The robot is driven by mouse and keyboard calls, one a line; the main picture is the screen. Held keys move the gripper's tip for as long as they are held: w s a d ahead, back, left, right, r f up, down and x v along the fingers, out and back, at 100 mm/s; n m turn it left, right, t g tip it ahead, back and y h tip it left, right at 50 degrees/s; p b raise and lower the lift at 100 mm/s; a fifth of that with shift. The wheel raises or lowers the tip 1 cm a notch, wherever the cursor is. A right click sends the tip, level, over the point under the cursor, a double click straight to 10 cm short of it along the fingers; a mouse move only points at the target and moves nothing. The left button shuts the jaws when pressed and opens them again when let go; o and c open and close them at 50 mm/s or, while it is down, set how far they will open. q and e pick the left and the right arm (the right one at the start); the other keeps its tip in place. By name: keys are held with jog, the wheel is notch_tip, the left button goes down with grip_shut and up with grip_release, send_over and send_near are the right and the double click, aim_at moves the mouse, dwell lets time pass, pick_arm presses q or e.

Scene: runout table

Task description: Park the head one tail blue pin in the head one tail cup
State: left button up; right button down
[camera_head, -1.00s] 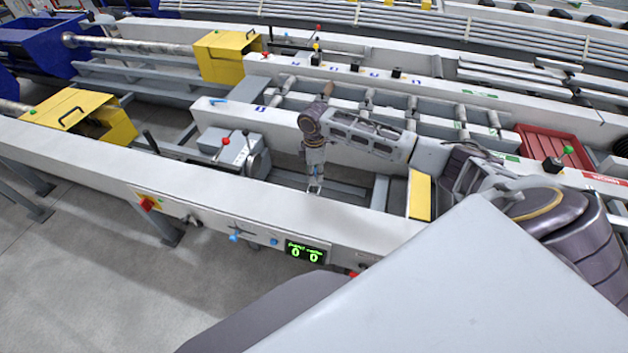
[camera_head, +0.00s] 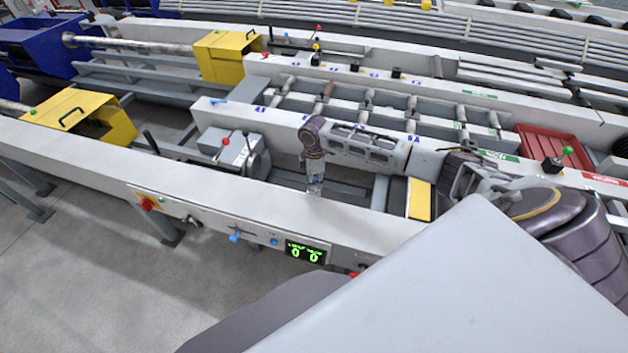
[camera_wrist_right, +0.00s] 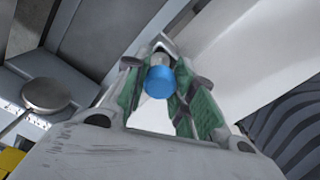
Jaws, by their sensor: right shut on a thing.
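The blue pin (camera_wrist_right: 160,82) shows its round blue end between the fingers in the right wrist view, with a grey metal part just behind it. My right gripper (camera_wrist_right: 160,95) is shut on it, with green-lined fingers on both sides. In the head view the right gripper (camera_head: 315,191) points down at the inner edge of the near white rail, left of the yellow plate. I cannot pick out the head one tail cup in either view. My left gripper is not in view.
The near white rail (camera_head: 100,158) carries a blue knob (camera_head: 235,238) and a green-digit display (camera_head: 306,253) on its front. A grey box with a red-knobbed lever (camera_head: 226,142) stands left of the gripper. A yellow plate (camera_head: 420,199) stands to the right, and a red tray (camera_head: 550,148) farther right.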

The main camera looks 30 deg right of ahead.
jog(key=shift+f, duration=0.1)
jog(key=c, duration=1.2)
grip_release()
notch_tip(320, 180, up, 12)
jog(key=shift+r, duration=0.15)
